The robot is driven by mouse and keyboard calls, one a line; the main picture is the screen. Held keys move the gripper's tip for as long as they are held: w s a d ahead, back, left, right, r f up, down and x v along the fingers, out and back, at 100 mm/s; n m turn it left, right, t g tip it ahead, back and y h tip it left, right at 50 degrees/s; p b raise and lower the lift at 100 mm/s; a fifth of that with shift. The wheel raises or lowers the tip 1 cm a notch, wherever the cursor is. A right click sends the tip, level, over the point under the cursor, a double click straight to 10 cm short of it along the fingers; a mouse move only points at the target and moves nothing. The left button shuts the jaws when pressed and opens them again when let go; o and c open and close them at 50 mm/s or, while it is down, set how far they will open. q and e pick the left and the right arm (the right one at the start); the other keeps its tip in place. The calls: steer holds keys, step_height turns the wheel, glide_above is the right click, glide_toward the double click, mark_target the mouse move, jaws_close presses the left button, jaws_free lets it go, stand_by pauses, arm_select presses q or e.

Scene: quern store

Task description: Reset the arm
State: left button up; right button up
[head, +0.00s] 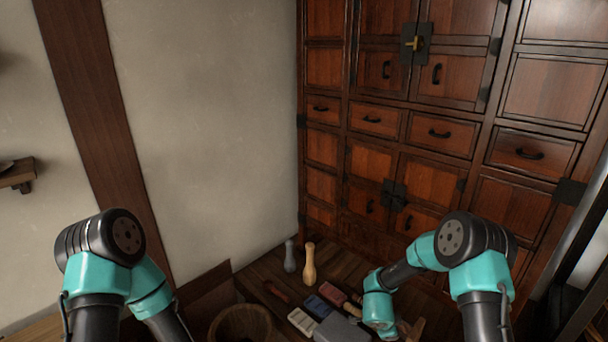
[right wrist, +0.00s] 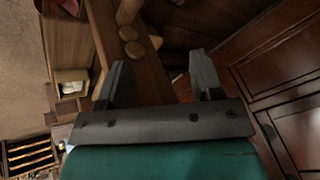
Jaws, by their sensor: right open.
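My right gripper (right wrist: 161,78) shows in the right wrist view with its two dark fingers spread apart. It is open and nothing is between the fingers. In the head view my right arm bends over at the lower right, and its wrist hangs low beside the things on the wooden surface; its fingers are not clear there. My left arm stands bent at the lower left of the head view and runs out of the bottom edge. My left gripper is hidden below that edge.
A pale wooden pestle-like piece (head: 309,262) and a grey one (head: 290,256) stand on the dark wooden surface (head: 262,271). A blue block (head: 318,306), a red block (head: 332,293) and a wooden tub (head: 240,325) are near. A tall cabinet (head: 400,150) rises behind.

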steer(key=s+a+f+n+g+y, duration=0.1)
steer(key=s+a+n+y, duration=0.2)
steer(key=s+n, duration=0.5)
steer(key=s+a+f+n+g+y, duration=0.1)
steer(key=s+a+n+y, duration=0.2)
steer(key=s, duration=1.3)
steer(key=n+y, duration=0.2)
steer(key=n, duration=0.3)
steer(key=shift+s+a+f+n+g+y, duration=0.2)
steer(key=shift+s+n+g+y, duration=0.1)
steer(key=shift+g+y, duration=0.1)
